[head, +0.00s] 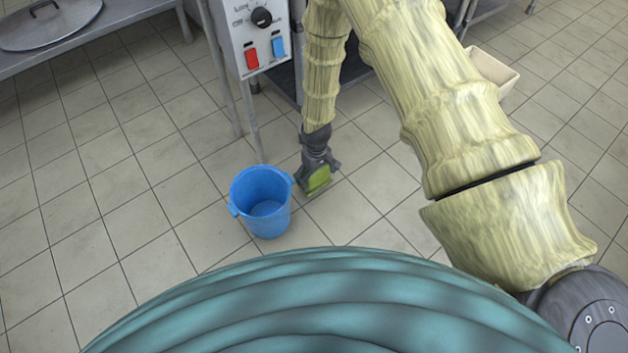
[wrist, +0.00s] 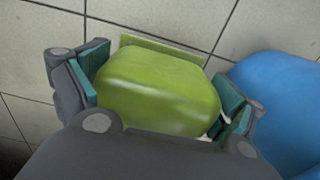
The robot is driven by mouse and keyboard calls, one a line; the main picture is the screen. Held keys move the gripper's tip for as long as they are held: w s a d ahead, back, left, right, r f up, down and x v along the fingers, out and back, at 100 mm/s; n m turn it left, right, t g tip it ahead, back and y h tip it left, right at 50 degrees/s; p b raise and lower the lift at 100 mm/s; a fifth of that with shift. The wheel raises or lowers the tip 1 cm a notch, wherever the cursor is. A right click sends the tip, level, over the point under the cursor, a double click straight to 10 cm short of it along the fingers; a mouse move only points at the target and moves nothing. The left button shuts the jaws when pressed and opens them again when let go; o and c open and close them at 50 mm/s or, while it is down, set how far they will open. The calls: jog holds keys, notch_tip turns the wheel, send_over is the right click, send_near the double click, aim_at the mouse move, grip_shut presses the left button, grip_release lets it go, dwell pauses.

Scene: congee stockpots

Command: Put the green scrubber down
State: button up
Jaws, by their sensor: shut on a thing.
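The green scrubber (wrist: 158,88) is a rounded light-green block with a flat green edge along its far side. My gripper (wrist: 160,92) is shut on it, with a teal-padded finger on each side. In the head view the scrubber (head: 318,179) shows at the lower end of my gripper (head: 318,176), low near the tiled floor and just right of the blue bucket. I cannot tell whether it touches the floor.
A blue bucket (head: 263,205) stands upright on the floor and looks empty; it also shows in the wrist view (wrist: 285,105). A control panel (head: 262,36) on metal legs stands behind. A pale bin (head: 491,72) is at back right. Floor tiles (head: 110,200) at left are clear.

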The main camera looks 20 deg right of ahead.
jog(key=shift+w+a, duration=0.1)
jog(key=shift+w, duration=0.35)
jog(key=f+b, duration=0.3)
jog(key=shift+w+a+f, duration=0.1)
jog(key=shift+w+f, duration=0.2)
jog(key=shift+f, duration=0.05)
jog(key=o, duration=0.6)
jog(key=shift+c, duration=0.2)
notch_tip(320, 180, up, 12)
jog(key=p, duration=0.6)
jog(key=shift+r, duration=0.1)
